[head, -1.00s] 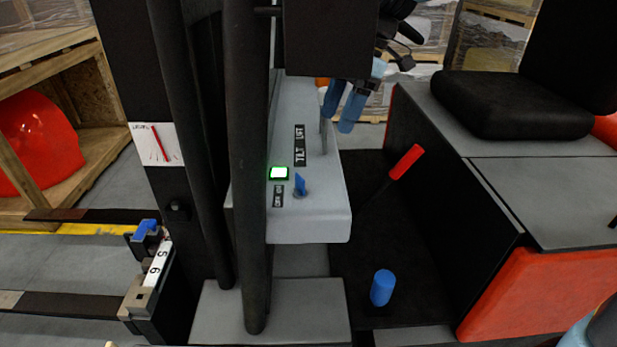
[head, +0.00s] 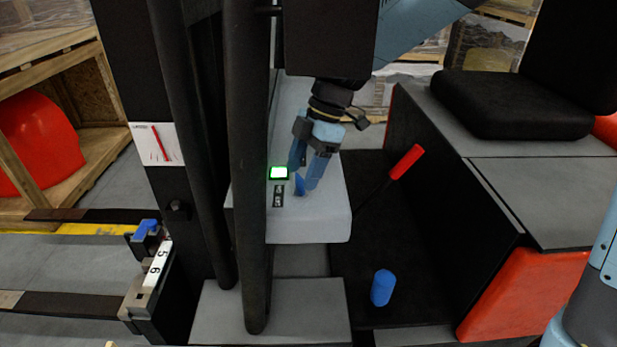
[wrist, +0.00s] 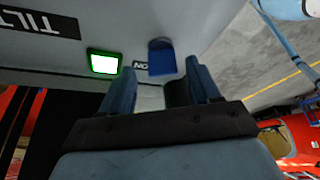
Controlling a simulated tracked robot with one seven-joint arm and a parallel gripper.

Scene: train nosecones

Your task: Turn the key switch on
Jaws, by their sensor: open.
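The blue key switch (head: 299,185) stands on the grey console (head: 325,222), just right of a lit green-framed indicator (head: 278,173). In the wrist view, the blue key (wrist: 161,57) is ahead of the fingers, with the lit indicator (wrist: 104,63) to its left. A small label beside the key is partly hidden in that view. My gripper (head: 307,180) is over the console, with its fingers apart around the key in the head view. In the wrist view, my gripper's fingers (wrist: 162,75) are open with nothing between the tips; whether they touch the key I cannot tell.
A black post (head: 245,200) stands close left of the console. A red-handled lever (head: 406,162) and a blue cylinder (head: 383,288) are to the right. A black seat (head: 510,105) is at the back right.

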